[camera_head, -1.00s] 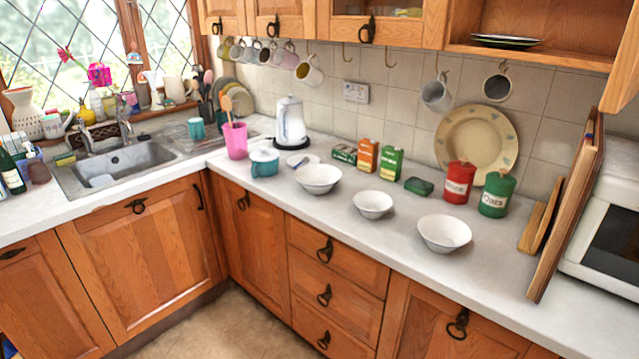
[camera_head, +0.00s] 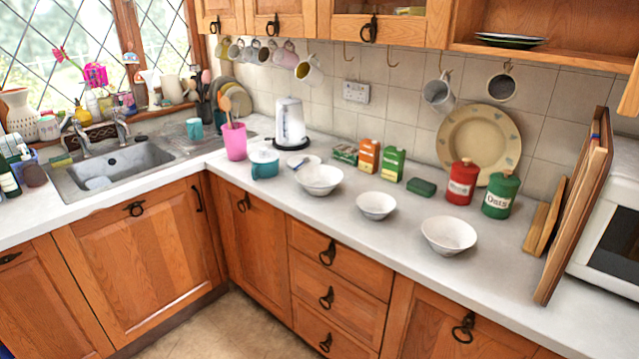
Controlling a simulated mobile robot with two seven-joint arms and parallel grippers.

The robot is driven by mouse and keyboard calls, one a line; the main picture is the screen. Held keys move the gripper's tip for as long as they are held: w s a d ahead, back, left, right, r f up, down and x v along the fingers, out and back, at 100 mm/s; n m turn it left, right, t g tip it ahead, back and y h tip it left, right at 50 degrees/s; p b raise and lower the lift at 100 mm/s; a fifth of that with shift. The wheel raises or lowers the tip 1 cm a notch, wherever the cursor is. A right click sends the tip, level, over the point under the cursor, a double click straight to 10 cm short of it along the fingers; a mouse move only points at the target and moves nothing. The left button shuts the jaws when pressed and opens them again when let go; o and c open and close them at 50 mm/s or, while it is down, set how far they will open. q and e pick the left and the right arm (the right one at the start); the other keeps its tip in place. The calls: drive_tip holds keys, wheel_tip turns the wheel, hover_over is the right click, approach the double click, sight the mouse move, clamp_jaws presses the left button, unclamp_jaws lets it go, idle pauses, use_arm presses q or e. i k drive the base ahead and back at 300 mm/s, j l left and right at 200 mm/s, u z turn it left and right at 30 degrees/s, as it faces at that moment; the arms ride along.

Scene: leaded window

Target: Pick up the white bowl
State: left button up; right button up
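Three white bowls stand upright in a row on the pale worktop. A smaller white bowl (camera_head: 376,206) is in the middle. Another white bowl (camera_head: 448,236) is at the right, near the front edge of the worktop. All three look empty and stand apart from each other. Neither of my grippers shows in the head view.
Behind the bowls are small boxes, a green block (camera_head: 421,187), a red canister (camera_head: 461,182) and a green canister (camera_head: 500,194). Wooden boards (camera_head: 575,215) and a microwave (camera_head: 607,232) are at right. Worktop (camera_head: 500,275) is bare front right.

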sight(318, 181)
drive_tip(key=i+j+z, duration=0.1)
drive_tip(key=j, duration=0.25)
drive_tip(key=i+j+z, duration=0.1)
drive_tip(key=i+j, duration=0.25)
drive_tip(key=i+j+z, duration=0.1)
drive_tip(key=j, duration=0.25)
drive_tip(key=i+j+z, duration=0.1)
drive_tip(key=i+j, duration=0.15)
drive_tip(key=j, duration=0.15)
drive_tip(key=i+j+z, duration=0.1)
drive_tip(key=j, duration=0.25)
drive_tip(key=i+j, duration=0.25)
drive_tip(key=j, duration=0.2)
drive_tip(key=i+j+z, duration=0.15)
drive_tip(key=j, duration=0.25)
